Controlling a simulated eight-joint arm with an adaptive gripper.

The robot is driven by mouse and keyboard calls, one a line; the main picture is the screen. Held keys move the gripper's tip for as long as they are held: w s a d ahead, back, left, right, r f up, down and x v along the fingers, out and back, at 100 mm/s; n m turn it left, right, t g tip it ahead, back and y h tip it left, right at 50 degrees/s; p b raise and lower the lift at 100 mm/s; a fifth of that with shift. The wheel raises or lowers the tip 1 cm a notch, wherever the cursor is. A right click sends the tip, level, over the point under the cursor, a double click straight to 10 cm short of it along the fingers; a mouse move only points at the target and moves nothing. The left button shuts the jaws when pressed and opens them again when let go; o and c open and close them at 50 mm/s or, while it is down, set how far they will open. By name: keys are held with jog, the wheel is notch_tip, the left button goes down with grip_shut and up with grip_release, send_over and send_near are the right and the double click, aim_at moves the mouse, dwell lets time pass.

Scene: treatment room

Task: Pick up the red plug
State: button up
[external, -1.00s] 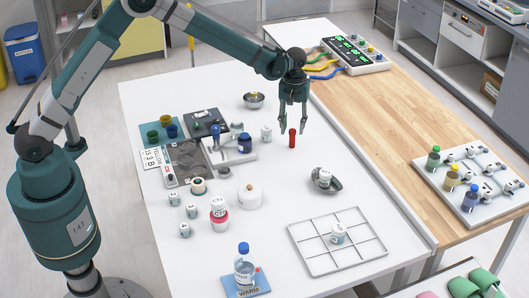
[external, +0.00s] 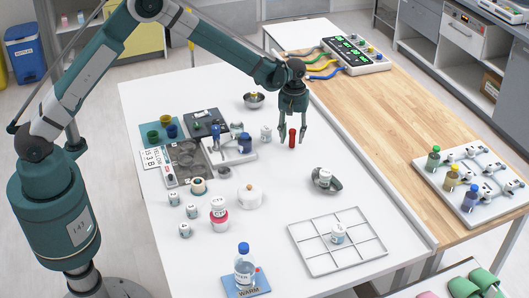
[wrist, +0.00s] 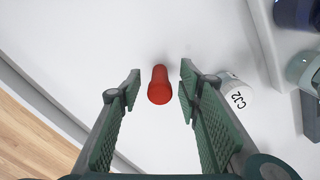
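The red plug (external: 292,138) stands upright on the white table (external: 290,180), toward its far right edge. In the wrist view the red plug (wrist: 160,86) shows between the two fingers of my gripper (wrist: 158,88), with a gap on each side. My gripper (external: 293,138) points down over the plug in the external view, its fingers on either side of it. It is open and holds nothing.
A small metal bowl (external: 254,99) lies behind. The table in front of the plug is clear.

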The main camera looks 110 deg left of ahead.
jog(key=c, duration=0.7)
jog(key=shift+c, duration=0.2)
jog(key=shift+r, duration=0.1)
jog(key=shift+r, duration=4.95)
